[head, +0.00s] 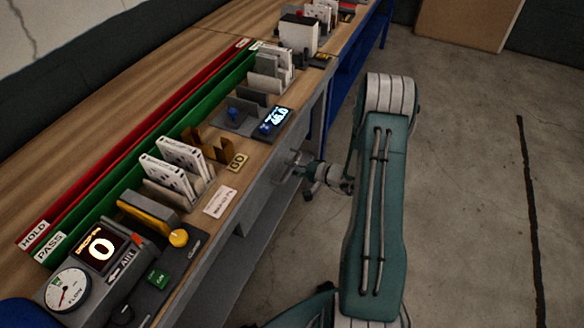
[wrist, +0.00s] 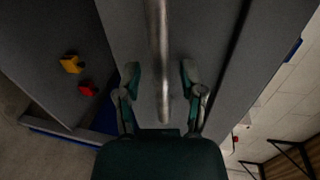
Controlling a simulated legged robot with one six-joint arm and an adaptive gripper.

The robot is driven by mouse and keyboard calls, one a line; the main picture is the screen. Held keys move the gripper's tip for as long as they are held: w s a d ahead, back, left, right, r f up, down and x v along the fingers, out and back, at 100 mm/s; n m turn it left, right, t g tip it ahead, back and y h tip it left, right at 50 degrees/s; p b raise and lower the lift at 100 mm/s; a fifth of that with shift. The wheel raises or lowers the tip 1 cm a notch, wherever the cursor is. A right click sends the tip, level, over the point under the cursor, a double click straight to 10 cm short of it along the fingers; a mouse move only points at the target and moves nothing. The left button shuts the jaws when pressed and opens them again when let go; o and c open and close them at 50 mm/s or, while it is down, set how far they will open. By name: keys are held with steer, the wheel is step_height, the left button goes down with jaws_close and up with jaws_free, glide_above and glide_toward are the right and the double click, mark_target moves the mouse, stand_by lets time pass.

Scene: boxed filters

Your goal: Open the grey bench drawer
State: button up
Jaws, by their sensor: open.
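The grey bench drawer (head: 262,192) is under the wooden top, on the bench's right side in the head view. My gripper (head: 300,170) is close to its front and partly hidden by my own arm. In the wrist view the grey drawer front (wrist: 205,30) fills the middle. A round metal bar handle (wrist: 158,40) runs lengthwise in front of it. My gripper (wrist: 161,78) is open, with one finger on each side of the bar. Gaps show between the fingers and the bar. The head view does not clearly show any drawer opening.
The bench top holds boxed filters (head: 180,160), a dial gauge (head: 68,290), a counter display (head: 100,247) and long red (head: 140,135) and green (head: 150,145) strips. Yellow (wrist: 70,64) and red (wrist: 87,88) parts show left in the wrist view. The floor (head: 465,200) right of my arm is clear.

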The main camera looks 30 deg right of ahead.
jaws_close()
steer(key=shift+s, duration=0.1)
steer(key=f+v, duration=0.3)
steer(key=v, duration=1.3)
steer(key=s+f+v, duration=0.1)
steer(key=f+v, duration=0.2)
steer(key=v, duration=1.2)
steer(key=shift+s+d+f, duration=0.4)
steer(key=shift+s+d, duration=0.05)
steer(key=shift+d, duration=0.15)
jaws_free()
